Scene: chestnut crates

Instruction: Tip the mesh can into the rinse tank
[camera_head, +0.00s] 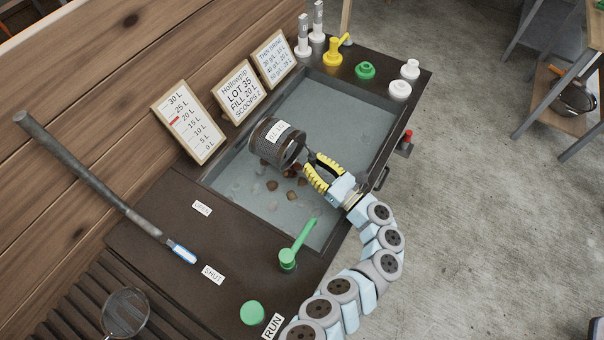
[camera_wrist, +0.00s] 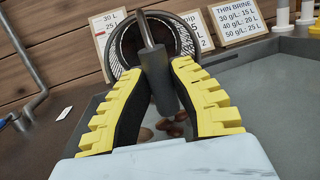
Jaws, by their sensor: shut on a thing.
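The dark mesh can (camera_head: 277,141), with a white label, is held tilted on its side over the rinse tank (camera_head: 355,107). Its open mouth faces down and to the right in the head view. My gripper (camera_head: 316,172) has yellow fingers shut on the can's handle. In the wrist view the mesh can (camera_wrist: 181,38) is beyond the fingers, and the dark handle (camera_wrist: 160,82) lies between my gripper's fingertips (camera_wrist: 165,85). Several brown chestnuts (camera_head: 291,195) lie in the tank's water below the can, with some paler pieces nearby. The can's inside is mostly dark.
Three signboards (camera_head: 188,121) stand along the tank's back edge. A green lever (camera_head: 297,245) is at the near edge. Yellow, green and white fittings (camera_head: 365,70) line the far end.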

